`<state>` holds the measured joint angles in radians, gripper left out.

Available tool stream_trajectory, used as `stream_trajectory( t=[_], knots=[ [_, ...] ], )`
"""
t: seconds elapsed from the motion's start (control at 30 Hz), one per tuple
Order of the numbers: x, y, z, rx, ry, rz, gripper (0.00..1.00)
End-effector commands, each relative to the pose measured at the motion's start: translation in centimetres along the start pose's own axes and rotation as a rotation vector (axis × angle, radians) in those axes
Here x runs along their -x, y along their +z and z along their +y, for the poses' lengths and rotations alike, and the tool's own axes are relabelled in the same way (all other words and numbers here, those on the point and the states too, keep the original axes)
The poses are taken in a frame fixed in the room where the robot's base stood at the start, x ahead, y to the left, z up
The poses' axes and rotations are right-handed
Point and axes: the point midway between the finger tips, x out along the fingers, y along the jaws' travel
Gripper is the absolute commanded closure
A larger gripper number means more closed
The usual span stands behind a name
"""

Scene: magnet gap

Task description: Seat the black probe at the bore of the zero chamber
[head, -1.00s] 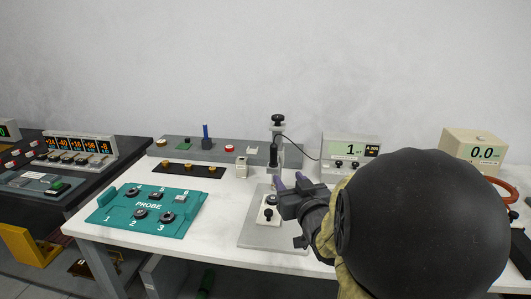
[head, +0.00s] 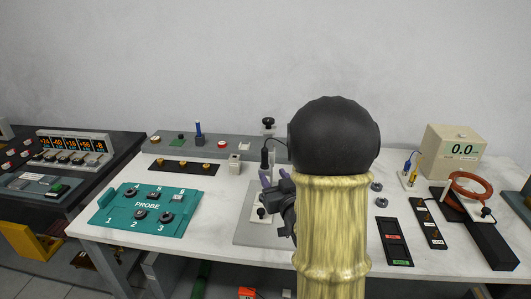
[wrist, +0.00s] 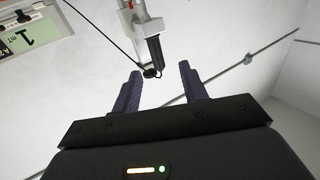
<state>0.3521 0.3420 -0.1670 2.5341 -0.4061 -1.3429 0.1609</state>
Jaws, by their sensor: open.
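The black probe (head: 265,157) hangs upright at a clamp stand in the middle of the bench, with a thin cable leading right. In the wrist view the probe (wrist: 155,54) lies just beyond and between the fingertips, its lower end near their level; I see no contact. My gripper (head: 273,180) is open, its purple fingers pointing toward the stand; in the wrist view (wrist: 160,76) the fingers stand well apart. A small white block (head: 234,164) stands left of the stand; I cannot tell whether it is the zero chamber. My arm hides part of the stand and the bench behind it.
A teal PROBE board (head: 148,228) with numbered seats lies at left. A long grey block (head: 218,146) runs along the back. A grey plate (head: 250,236) lies below the gripper.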

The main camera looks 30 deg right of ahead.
Motion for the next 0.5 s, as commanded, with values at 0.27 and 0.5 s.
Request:
stream_trajectory(
  t=[0.27,0.5],
  knots=[
    [-0.1,-0.4,0.1,0.002,0.009,-0.004,0.57],
    [-4.2,-0.1,0.2,0.004,0.008,0.002,0.57]
  ],
)
